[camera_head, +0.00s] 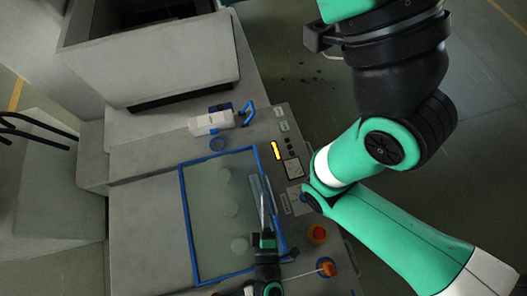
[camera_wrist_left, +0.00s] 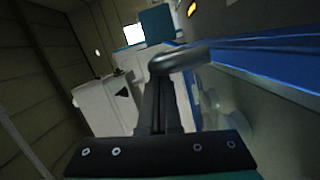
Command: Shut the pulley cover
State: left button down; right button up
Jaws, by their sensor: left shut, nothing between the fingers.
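The pulley cover (camera_head: 189,232) is a clear panel in a blue frame, lying over the grey machine bed in the head view. I cannot tell whether the cover is fully down. My left gripper (camera_head: 264,192) is shut and empty, at the cover's right edge. In the left wrist view, its closed fingers (camera_wrist_left: 164,92) are close to a rounded grey handle (camera_wrist_left: 181,59) beside the blue frame (camera_wrist_left: 255,47); I cannot tell whether they touch. My right gripper is not in view.
A large grey tank (camera_head: 160,62) rises at the back left.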

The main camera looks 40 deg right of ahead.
pick_arm(q)
jog(key=shift+d, duration=0.1)
notch_tip(320, 180, up, 4)
jog(key=p, duration=0.3)
jog(key=shift+f, duration=0.1)
jog(key=s+a+r+p, duration=0.4)
jog(key=s+r+p, duration=0.4)
jog(key=s, duration=0.5)
jog(key=shift+s+r, duration=0.3)
jog(key=shift+r, duration=0.3)
